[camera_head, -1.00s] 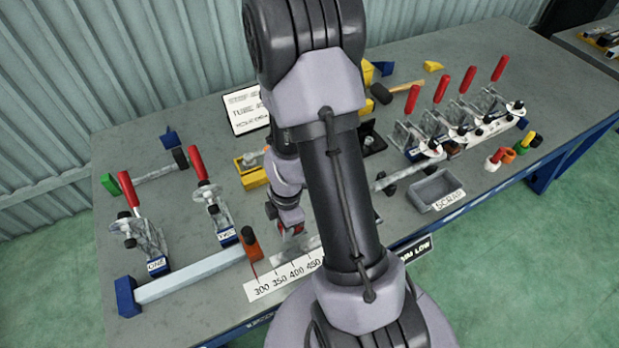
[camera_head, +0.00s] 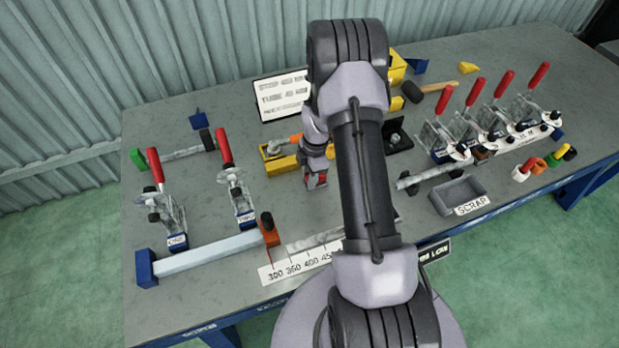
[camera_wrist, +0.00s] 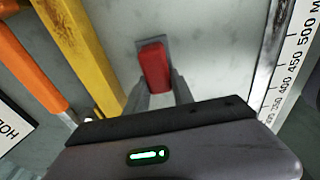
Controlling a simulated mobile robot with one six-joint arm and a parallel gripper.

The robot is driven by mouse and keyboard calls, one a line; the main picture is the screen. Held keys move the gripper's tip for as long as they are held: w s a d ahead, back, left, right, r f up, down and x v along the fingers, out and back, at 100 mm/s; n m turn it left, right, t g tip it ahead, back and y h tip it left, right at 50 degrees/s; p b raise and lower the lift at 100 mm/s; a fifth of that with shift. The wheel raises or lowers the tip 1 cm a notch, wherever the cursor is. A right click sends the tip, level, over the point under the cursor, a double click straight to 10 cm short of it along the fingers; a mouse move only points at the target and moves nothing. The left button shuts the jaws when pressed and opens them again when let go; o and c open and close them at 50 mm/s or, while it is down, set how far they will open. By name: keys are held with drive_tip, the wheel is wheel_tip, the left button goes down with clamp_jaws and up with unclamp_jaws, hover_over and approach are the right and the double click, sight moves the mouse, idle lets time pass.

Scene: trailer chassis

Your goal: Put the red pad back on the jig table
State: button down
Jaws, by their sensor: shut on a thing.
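My gripper (camera_head: 316,184) is over the middle of the grey jig table (camera_head: 330,130), a little to the right of the yellow block and orange handle. In the wrist view my gripper (camera_wrist: 157,90) is shut on the red pad (camera_wrist: 155,66), which sits between the two fingers with a grey piece at its far end. The red pad also shows small at the fingertips in the head view (camera_head: 317,181). I cannot tell whether the pad touches the tabletop.
A yellow block (camera_head: 282,166) lies left of my gripper. A printed scale (camera_head: 300,262) runs along the front. Two red-handled clamps stand left, several more at right. A grey scrap tray (camera_head: 458,197) is at front right. Bare tabletop lies between block and scale.

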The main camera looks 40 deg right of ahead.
drive_tip(key=shift+f, duration=0.1)
drive_tip(key=c, duration=1.1)
unclamp_jaws()
